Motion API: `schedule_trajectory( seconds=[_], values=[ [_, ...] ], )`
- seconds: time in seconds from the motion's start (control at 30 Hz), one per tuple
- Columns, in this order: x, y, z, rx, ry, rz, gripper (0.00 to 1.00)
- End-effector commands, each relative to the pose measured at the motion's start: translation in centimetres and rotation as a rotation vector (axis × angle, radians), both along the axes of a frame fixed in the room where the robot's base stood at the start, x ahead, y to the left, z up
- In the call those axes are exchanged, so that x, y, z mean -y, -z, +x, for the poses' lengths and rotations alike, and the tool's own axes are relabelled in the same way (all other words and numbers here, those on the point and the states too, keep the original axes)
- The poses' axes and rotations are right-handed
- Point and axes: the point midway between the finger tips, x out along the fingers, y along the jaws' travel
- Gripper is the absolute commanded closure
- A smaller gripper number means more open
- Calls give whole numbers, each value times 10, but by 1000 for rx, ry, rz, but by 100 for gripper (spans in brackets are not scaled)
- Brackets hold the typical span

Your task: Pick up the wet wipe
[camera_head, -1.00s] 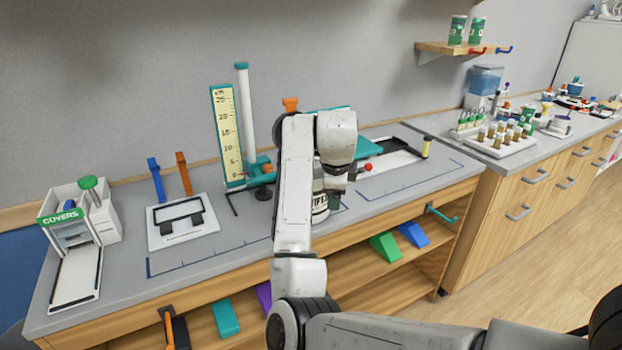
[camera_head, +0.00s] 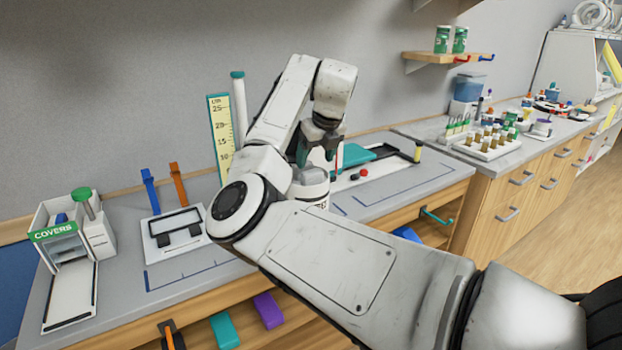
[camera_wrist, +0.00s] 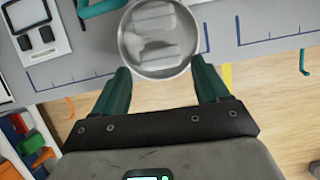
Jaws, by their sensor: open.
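A round white canister (camera_head: 312,184) stands on the counter, partly hidden behind my arm in the head view. In the wrist view the canister's open top (camera_wrist: 127,42) faces the camera, and pale folded wet wipe material (camera_wrist: 156,20) shows inside. My gripper (camera_wrist: 161,70) is open, with its two dark green fingers on either side of the canister's near rim in the picture. The gap between the fingers looks empty. In the head view my gripper (camera_head: 322,150) is above the canister; I cannot tell whether a fingertip touches the rim.
A white covers dispenser (camera_head: 62,245) and a framed white plate (camera_head: 174,232) are on the counter at left. A height scale (camera_head: 220,135) stands behind my arm. The counter's front strip is mostly clear.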

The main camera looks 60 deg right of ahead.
Motion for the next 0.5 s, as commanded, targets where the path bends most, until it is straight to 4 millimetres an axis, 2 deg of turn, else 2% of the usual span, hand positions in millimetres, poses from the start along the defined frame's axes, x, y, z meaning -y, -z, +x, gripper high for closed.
schedule_trajectory(
  seconds=[0.27, 0.5],
  values=[
    [5, 20, 7, 0, 0, 1, 26],
    [12, 51, 19, -1, -1, 0, 26]
  ],
)
